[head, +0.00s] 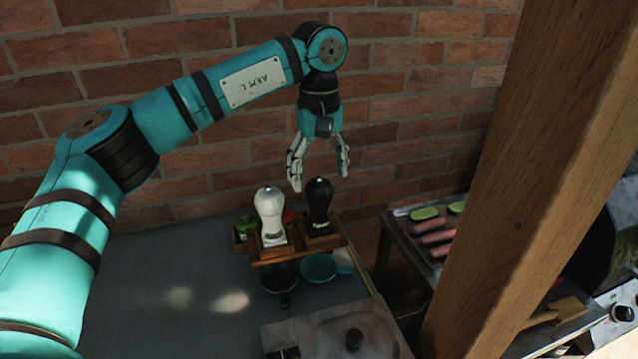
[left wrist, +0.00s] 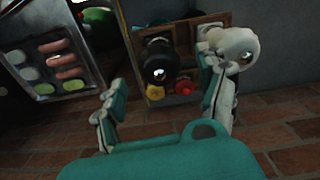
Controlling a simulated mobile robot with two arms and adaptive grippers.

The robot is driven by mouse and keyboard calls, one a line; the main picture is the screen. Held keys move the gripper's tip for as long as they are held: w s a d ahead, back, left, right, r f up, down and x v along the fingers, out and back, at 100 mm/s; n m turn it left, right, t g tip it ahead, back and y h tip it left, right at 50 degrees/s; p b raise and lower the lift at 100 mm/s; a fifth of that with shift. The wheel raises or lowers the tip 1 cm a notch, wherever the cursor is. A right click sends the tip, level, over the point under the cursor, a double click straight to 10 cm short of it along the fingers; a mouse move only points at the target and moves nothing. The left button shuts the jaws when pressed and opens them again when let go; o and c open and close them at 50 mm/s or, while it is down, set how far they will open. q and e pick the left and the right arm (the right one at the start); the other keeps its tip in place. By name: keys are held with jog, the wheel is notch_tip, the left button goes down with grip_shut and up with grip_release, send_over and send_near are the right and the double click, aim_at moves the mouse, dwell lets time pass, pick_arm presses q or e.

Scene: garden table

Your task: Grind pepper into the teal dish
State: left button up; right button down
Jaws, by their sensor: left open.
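The black pepper mill (head: 319,205) stands upright in a wooden rack beside the white mill (head: 269,213). The teal dish (head: 318,267) sits on the grey table just in front of the rack, a handle at its right; no contents can be made out. My left gripper (head: 319,178) is open and empty, pointing down above the black mill, fingers apart. In the left wrist view the black mill (left wrist: 158,62) shows between the spread fingers of my left gripper (left wrist: 162,74), and the white mill (left wrist: 235,46) is close to the right finger. My right gripper is not in view.
A dark dish (head: 279,278) is left of the teal one. The wooden rack (head: 295,254) also holds green and red items. A lidded metal box (head: 325,328) is in front. A wooden post (head: 540,170) and a grill tray (head: 412,252) stand right; a brick wall is behind.

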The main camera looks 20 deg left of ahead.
aim_at(319, 181)
pick_arm(q)
notch_tip(319, 181, down, 2)
jog(key=shift+f, duration=0.85)
jog(key=shift+c, duration=0.8)
jog(key=c, duration=1)
jog(key=shift+n, duration=0.5)
